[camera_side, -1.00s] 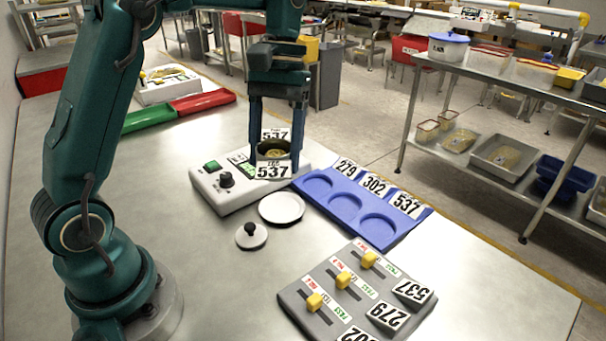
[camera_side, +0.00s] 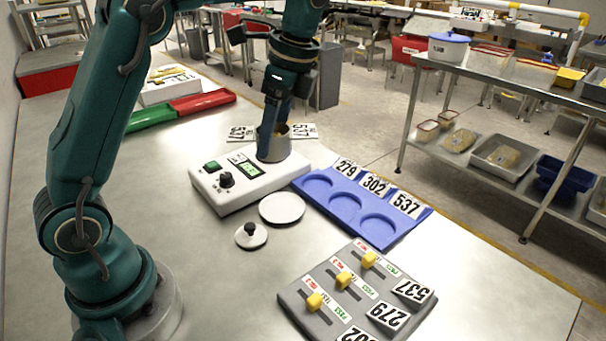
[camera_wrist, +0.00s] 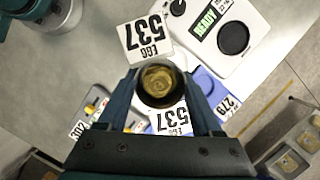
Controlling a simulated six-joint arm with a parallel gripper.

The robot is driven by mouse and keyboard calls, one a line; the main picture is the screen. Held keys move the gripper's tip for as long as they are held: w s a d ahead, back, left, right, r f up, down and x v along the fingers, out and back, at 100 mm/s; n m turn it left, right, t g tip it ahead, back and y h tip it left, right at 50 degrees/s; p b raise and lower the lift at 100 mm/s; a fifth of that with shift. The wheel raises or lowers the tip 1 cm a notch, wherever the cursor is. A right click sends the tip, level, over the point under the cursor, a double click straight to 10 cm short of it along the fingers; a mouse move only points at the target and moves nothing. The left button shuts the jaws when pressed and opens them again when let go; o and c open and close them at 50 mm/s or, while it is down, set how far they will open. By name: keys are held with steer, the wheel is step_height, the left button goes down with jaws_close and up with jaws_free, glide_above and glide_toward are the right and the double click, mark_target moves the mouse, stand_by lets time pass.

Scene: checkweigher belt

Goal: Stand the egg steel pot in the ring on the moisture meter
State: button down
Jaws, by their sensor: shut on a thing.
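The egg steel pot (camera_side: 283,147) is in my gripper (camera_side: 271,154), which is shut on it. In the wrist view the pot (camera_wrist: 160,84), with yellow-brown contents, lies between the fingers, with EGG 537 cards on opposite sides. The moisture meter (camera_side: 207,188) is white, with a green button, dark knob and lit display. In the side view the pot covers part of it. In the wrist view the meter (camera_wrist: 262,50) reads READY, and its dark round seat (camera_wrist: 233,38) is uncovered, up and right of the pot. The pot's height above the meter is hard to tell.
A blue tray (camera_side: 344,228) with round recesses and number cards lies right of the meter. A white disc (camera_side: 282,207) and a black-knobbed lid (camera_side: 251,236) lie in front. A grey lever panel (camera_side: 318,277) is nearer. Bare table lies to the left.

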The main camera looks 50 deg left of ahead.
steer(key=a+m+t, duration=0.3)
steer(key=a+m, duration=0.8)
steer(key=a, duration=1.1)
steer(key=w+d+f, duration=0.2)
steer(key=w, duration=0.1)
steer(key=w+d+f, duration=0.2)
steer(key=w+f, duration=0.1)
steer(key=w+d+f, duration=0.2)
steer(key=w, duration=0.1)
steer(key=shift+w+d+f, duration=0.2)
steer(key=shift+f, duration=2.1)
steer(key=shift+f, duration=0.15)
steer(key=shift+c, duration=0.2)
jaws_free()
